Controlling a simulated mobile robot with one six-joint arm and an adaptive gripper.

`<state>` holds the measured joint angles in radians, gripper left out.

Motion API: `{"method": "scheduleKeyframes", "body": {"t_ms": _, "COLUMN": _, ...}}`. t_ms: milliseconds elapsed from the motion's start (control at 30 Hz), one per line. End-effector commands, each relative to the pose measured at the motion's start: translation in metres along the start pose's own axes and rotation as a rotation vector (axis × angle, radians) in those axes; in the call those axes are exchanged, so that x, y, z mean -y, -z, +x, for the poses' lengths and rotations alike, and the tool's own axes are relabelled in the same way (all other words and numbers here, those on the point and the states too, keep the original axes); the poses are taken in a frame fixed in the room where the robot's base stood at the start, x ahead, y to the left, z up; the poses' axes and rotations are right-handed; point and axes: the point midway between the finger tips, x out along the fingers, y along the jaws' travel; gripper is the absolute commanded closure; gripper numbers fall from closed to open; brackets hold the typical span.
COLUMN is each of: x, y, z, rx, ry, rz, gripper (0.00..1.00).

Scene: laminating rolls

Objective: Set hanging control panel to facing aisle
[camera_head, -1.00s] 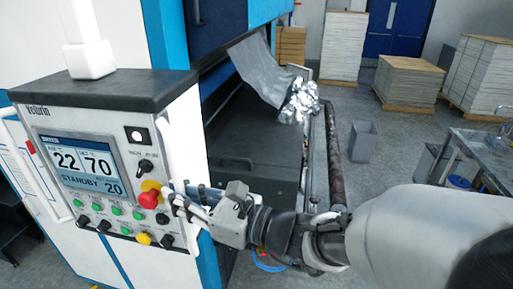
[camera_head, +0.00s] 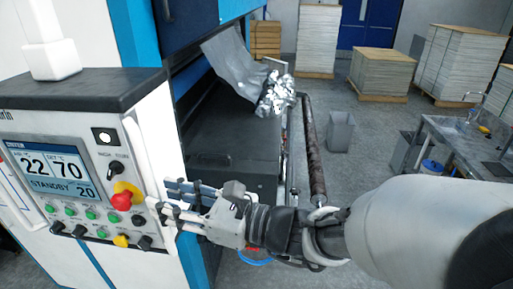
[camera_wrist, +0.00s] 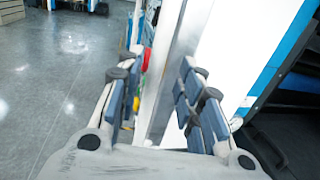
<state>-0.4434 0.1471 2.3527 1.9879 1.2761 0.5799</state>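The hanging control panel (camera_head: 95,160) is a white box with a dark top, a lit display, knobs, buttons and a red emergency stop. It hangs on a white post at the left of the head view, its face turned toward my camera. A white vertical handle (camera_head: 141,165) runs along its right edge. My gripper (camera_head: 160,196) is at the lower part of this edge, fingers pointing left. In the wrist view my gripper (camera_wrist: 160,95) is open, with the pale handle and panel edge (camera_wrist: 168,75) between its fingers. Contact cannot be told.
The blue and white machine (camera_head: 140,60) stands directly behind the panel. A long dark roller (camera_head: 313,150) and crumpled foil (camera_head: 275,95) are to its right. A grey bin (camera_head: 340,132), stacked pallets (camera_head: 380,73) and a metal table (camera_head: 465,145) stand farther right. Open floor lies between.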

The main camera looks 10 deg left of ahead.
Motion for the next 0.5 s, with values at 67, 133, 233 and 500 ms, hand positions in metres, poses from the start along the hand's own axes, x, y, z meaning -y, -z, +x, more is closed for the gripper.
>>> {"method": "scheduleKeyframes", "body": {"t_ms": 67, "x": 0.003, "y": -0.001, "z": -0.020, "rx": 0.000, "ry": 0.008, "rz": -0.001, "gripper": 0.66}}
{"method": "scheduleKeyframes", "body": {"t_ms": 133, "x": 0.002, "y": 0.000, "z": -0.036, "rx": 0.000, "ry": 0.007, "rz": -0.001, "gripper": 0.66}}
{"method": "scheduleKeyframes", "body": {"t_ms": 233, "x": 0.002, "y": 0.000, "z": -0.056, "rx": 0.000, "ry": 0.007, "rz": 0.000, "gripper": 0.66}}
{"method": "scheduleKeyframes", "body": {"t_ms": 500, "x": 0.001, "y": 0.000, "z": -0.087, "rx": -0.001, "ry": 0.002, "rz": 0.000, "gripper": 0.66}}
